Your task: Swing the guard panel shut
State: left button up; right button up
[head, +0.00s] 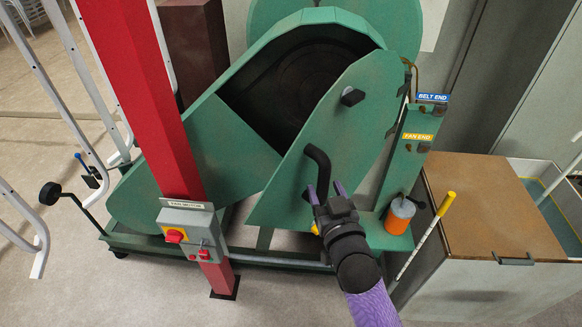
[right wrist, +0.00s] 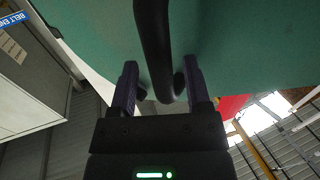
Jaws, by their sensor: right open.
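The green guard panel (head: 335,135) stands partly open on the green machine housing (head: 185,165), with the dark opening (head: 285,85) showing beside it. A black bar handle (head: 317,160) is on the panel's face, and a black knob (head: 352,97) sits higher up. My right gripper (head: 325,190) is open at the lower part of the handle. In the right wrist view, the handle (right wrist: 153,45) runs between the two purple fingers (right wrist: 160,75), with a gap visible at each side. The panel (right wrist: 235,35) fills the view behind it. My left gripper is not in view.
A red post (head: 140,90) with a switch box (head: 188,230) stands in front of the housing. An orange can (head: 400,215) and a yellow-handled rod (head: 428,225) are to the right, by a brown-topped cabinet (head: 480,205). White metal frames (head: 70,75) stand at left.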

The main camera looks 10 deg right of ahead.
jog(key=shift+w+f, duration=0.1)
jog(key=shift+w, duration=0.7)
jog(key=shift+c, duration=0.9)
grip_shut()
jog(key=w+a+b, duration=0.5)
jog(key=w+b, duration=0.1)
jog(key=w, duration=0.2)
jog(key=shift+w+a, duration=0.2)
jog(key=shift+a, duration=0.05)
jog(key=shift+o, duration=1.9)
grip_release()
